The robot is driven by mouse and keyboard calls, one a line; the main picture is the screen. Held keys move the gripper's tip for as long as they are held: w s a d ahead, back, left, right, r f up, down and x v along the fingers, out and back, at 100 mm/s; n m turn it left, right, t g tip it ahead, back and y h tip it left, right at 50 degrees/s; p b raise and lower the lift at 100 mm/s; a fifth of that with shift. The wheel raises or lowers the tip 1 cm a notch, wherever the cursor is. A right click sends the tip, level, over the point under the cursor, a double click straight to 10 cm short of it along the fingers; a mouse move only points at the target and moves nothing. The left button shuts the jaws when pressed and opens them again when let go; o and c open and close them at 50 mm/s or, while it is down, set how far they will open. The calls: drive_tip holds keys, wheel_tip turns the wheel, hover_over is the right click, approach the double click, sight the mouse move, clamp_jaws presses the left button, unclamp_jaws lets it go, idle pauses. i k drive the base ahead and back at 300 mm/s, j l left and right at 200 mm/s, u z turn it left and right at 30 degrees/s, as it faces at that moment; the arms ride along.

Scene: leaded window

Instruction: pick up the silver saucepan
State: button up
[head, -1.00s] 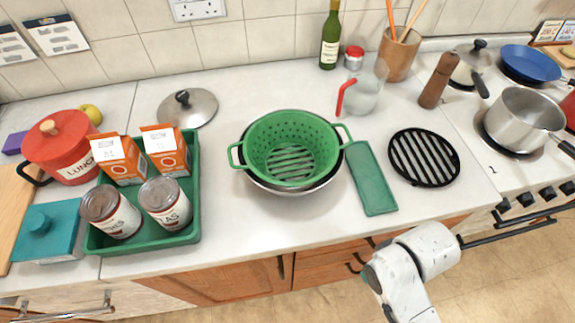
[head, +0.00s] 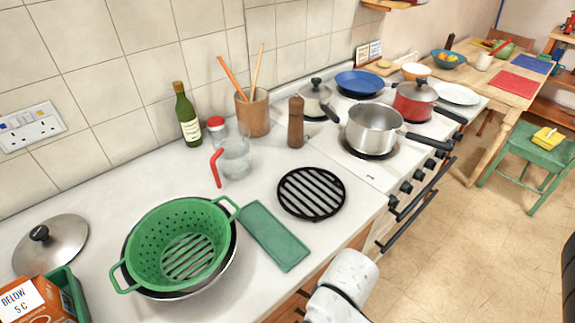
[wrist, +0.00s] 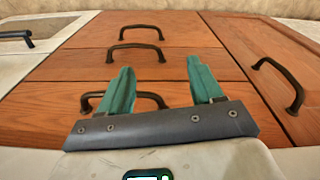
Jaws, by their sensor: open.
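The silver saucepan (head: 374,129) stands on the front left burner of the white stove in the head view. It is open-topped and looks empty, and its dark handle points to the right and toward the front. My gripper (wrist: 164,90) shows in the wrist view with its two green fingers spread apart and nothing between them. It faces the wooden cupboard fronts, well away from the saucepan. In the head view only my white arm shows, low at the counter's front, and the gripper is out of sight. The saucepan is not in the wrist view.
A red saucepan (head: 414,101), a lidded cream pot (head: 314,99) and a blue frying pan (head: 360,83) share the stove. A pepper mill (head: 296,122) and a black trivet (head: 311,193) are left of it. An oven handle (head: 420,207) juts out in front.

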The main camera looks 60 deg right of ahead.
sight(376, 117)
drive_tip(key=z, duration=1.4)
